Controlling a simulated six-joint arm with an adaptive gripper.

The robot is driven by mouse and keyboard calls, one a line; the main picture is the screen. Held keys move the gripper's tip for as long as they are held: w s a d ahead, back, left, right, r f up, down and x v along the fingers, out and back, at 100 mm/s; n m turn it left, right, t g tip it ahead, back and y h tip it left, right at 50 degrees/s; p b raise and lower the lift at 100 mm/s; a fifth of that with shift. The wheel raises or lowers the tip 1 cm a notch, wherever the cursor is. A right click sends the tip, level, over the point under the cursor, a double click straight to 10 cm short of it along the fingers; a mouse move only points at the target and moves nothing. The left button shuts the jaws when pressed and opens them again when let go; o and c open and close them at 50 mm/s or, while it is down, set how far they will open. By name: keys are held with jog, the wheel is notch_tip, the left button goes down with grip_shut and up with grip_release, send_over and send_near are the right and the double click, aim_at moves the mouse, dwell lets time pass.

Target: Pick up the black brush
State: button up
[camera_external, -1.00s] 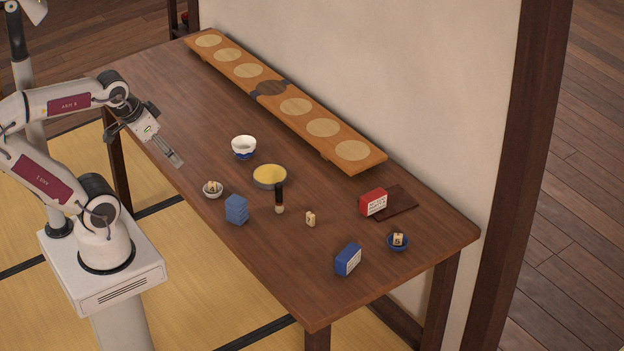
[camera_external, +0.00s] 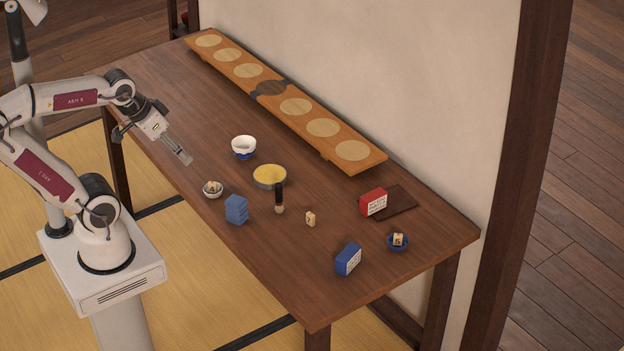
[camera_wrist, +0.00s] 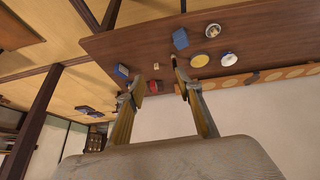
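The black brush (camera_external: 279,197) stands upright on the wooden table, black handle up and pale bristles down, just in front of the yellow dish. In the wrist view the brush (camera_wrist: 174,62) is small and dark, close to the tip of the right finger. My gripper (camera_external: 185,158) is above the table's left part, up and left of the brush and well apart from it. In the wrist view my gripper (camera_wrist: 157,92) has its two fingers spread with nothing between them.
A yellow dish (camera_external: 270,184), white-and-blue bowl (camera_external: 244,153), small bowl (camera_external: 213,194) and blue box (camera_external: 236,209) surround the brush. A long board (camera_external: 225,70) lines the wall.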

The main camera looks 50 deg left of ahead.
jog(key=w+d+f+n+t, duration=0.1)
jog(key=w+d+f+n, duration=0.2)
jog(key=w, duration=0.6)
jog(key=w+d+f+t, duration=0.2)
jog(key=w+d, duration=0.2)
jog(key=w, duration=0.5)
jog(key=w+d+f+n+t, duration=0.1)
jog(key=w+d+f+n, duration=0.2)
jog(key=w, duration=0.6)
jog(key=n+y, duration=0.3)
jog(key=y, duration=0.7)
send_near(279, 194)
jog(key=w, duration=0.1)
jog(key=w+a+f, duration=0.1)
jog(key=w, duration=0.1)
jog(key=shift+w+a, duration=0.1)
jog(key=shift+s+a+f+y, duration=0.2)
jog(key=shift+s+a+y, duration=0.15)
jog(key=shift+s+y, duration=0.15)
jog(key=shift+w, duration=0.1)
jog(key=shift+x, duration=1.25)
jog(key=shift+w+a+f, duration=0.1)
jog(key=shift+a, duration=0.05)
